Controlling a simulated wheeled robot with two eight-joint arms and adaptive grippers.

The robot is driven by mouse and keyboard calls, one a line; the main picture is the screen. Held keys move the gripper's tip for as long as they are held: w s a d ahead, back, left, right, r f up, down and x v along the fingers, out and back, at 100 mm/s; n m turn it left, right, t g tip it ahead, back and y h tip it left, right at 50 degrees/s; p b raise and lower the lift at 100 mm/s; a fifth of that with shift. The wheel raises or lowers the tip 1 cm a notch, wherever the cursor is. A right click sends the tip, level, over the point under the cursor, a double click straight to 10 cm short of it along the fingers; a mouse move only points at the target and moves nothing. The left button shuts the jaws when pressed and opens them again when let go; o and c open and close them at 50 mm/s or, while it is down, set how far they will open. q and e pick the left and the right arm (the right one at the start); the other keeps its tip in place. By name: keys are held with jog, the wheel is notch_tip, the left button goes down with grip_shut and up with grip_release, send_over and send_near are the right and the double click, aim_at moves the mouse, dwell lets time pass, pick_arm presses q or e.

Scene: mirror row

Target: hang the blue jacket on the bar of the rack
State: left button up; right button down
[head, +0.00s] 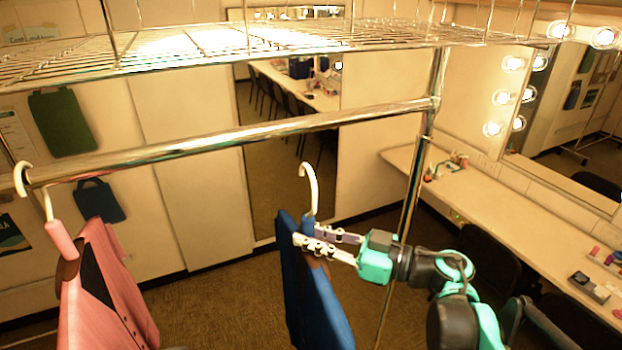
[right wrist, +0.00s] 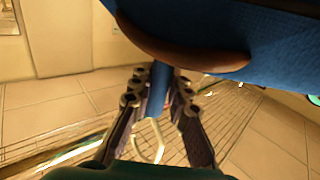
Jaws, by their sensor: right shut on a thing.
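The blue jacket (head: 309,290) is on a hanger with a pale hook (head: 311,180). My right gripper (head: 303,238) is shut on the blue neck of this hanger, just under the hook. In the right wrist view the fingers (right wrist: 157,100) close on the blue neck (right wrist: 160,88), with the jacket (right wrist: 225,35) at the top and the hook (right wrist: 152,145) below. The rack's bar (head: 240,135) runs across the head view. The hook shows below the bar in the picture, with a gap between them. My left gripper is not in view.
A pink jacket (head: 100,290) hangs from the bar at the left. A wire shelf (head: 200,45) lies above the bar, and a post (head: 415,180) stands at its right end. A counter (head: 520,220) with lit mirrors is at right. The bar between pink jacket and post is free.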

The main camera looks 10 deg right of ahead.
pick_arm(q)
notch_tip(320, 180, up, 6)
jog(key=p, duration=0.5)
pick_arm(e)
jog(key=s+a+r+n+g+y, duration=0.1)
jog(key=s+r+n+g, duration=0.15)
jog(key=s+r, duration=0.55)
pick_arm(q)
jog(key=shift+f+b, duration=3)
jog(key=shift+b, duration=0.25)
pick_arm(e)
jog(key=w+a+f, duration=0.1)
jog(key=w+a, duration=0.1)
jog(key=w, duration=0.6)
jog(key=w+a+f, duration=0.1)
jog(key=w+a, duration=0.2)
jog(key=w, duration=0.5)
jog(key=shift+w+f+g, duration=0.2)
jog(key=shift+w+g, duration=0.05)
jog(key=shift+g, duration=0.1)
jog(key=shift+m, duration=0.25)
jog(key=c, duration=0.7)
grip_release()
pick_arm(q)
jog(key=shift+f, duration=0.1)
pick_arm(e)
jog(key=shift+f+v, duration=0.2)
jog(key=shift+v, duration=5.9)
